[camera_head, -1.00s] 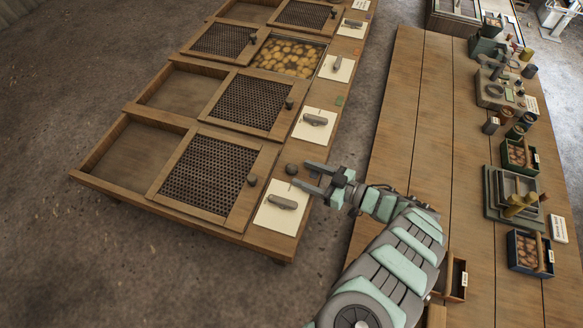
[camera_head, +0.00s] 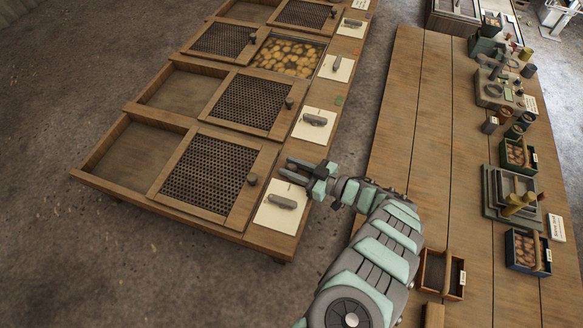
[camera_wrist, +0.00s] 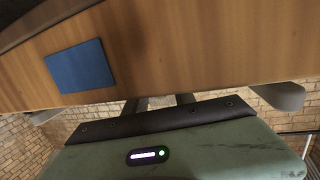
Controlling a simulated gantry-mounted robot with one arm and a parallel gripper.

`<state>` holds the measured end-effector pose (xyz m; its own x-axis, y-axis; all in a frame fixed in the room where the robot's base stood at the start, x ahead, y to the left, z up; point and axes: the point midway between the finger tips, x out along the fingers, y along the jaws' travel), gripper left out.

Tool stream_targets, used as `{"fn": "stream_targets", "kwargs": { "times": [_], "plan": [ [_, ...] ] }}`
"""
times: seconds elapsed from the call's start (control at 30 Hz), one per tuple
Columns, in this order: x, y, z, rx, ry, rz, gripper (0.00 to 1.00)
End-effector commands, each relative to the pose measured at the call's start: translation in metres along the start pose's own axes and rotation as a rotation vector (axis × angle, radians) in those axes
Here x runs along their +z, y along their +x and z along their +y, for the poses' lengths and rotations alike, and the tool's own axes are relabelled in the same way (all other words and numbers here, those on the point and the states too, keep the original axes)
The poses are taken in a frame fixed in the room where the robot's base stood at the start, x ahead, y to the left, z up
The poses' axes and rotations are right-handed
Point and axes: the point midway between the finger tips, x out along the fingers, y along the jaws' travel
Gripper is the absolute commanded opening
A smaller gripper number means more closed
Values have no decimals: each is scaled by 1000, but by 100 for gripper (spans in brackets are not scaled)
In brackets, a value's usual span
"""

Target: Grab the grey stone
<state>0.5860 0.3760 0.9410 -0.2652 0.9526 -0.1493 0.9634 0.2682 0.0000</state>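A white card with a grey elongated piece (camera_head: 282,201) lies just below my gripper. A rack lid with a dark knob (camera_head: 252,179) is to the left. A wooden workbench (camera_head: 400,150) with boxes stands right, across a floor gap. The wrist view shows a blue square (camera_wrist: 80,66) on wood.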

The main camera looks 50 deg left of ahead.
Motion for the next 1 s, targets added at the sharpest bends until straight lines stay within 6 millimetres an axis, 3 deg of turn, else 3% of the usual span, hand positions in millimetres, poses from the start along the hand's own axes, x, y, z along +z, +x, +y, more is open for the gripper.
{"fn": "stream_targets", "kwargs": {
  "times": [0.33, 0.77, 1.0],
  "plan": [
    [0, 0, 0, 0, 0, 0, 1],
    [-1, 0, 0, 0, 0, 0, 0],
    [-13, -2, 1, 1, 2, 1, 0]
  ]
}}
